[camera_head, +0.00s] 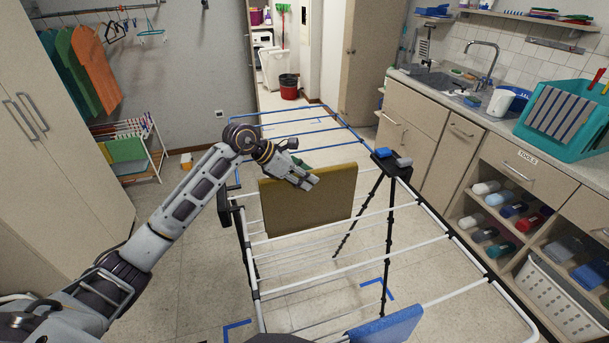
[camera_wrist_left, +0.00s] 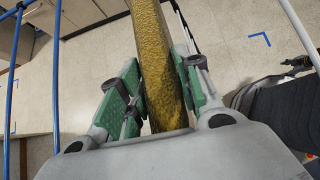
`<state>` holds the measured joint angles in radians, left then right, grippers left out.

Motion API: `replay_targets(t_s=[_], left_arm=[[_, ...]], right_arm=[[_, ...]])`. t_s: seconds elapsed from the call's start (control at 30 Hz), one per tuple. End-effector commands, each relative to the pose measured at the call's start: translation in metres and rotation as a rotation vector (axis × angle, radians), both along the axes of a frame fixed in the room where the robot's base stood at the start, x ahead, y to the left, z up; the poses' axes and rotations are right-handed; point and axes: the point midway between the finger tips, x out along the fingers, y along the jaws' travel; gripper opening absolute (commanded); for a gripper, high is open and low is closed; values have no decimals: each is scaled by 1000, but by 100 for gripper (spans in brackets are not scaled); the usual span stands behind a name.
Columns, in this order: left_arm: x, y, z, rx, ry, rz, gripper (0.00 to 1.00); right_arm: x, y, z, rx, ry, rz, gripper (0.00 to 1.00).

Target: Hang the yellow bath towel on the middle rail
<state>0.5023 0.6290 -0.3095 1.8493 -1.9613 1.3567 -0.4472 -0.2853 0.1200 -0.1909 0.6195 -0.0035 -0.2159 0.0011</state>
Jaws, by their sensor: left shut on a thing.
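The yellow bath towel (camera_head: 318,208) is an upright, folded flat panel over the drying rack (camera_head: 465,256) in the head view. My left gripper (camera_head: 306,183) is at the towel's top edge. In the left wrist view, the green-padded fingers of my left gripper (camera_wrist_left: 163,92) stand on both sides of the towel (camera_wrist_left: 158,45), shut on it. A white rail (camera_head: 375,213) crosses near the towel's lower part. I cannot tell whether the towel rests on a rail. My right gripper is out of view.
A blue cloth (camera_head: 388,326) hangs on the near part of the rack. A black stand (camera_head: 389,235) with small items on top rises at the rack's right. Blue rails (camera_head: 285,127) lie at its far end. Cabinets and a sink counter (camera_head: 455,107) line the right; a wardrobe (camera_head: 45,120) is left.

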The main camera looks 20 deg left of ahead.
Motion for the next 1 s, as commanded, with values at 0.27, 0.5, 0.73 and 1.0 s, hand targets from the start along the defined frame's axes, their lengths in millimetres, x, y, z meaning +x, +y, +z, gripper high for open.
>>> replay_targets(t_s=[0.27, 0.5, 0.73, 1.0], left_arm=[[1, 0, -7, -3, -5, 1, 0], [1, 0, -14, -3, -6, 1, 0], [1, 0, -19, -3, -6, 1, 0], [1, 0, -20, -3, -6, 1, 0]], right_arm=[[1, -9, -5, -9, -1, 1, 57], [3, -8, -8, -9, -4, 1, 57], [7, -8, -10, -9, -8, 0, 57], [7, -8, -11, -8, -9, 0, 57]])
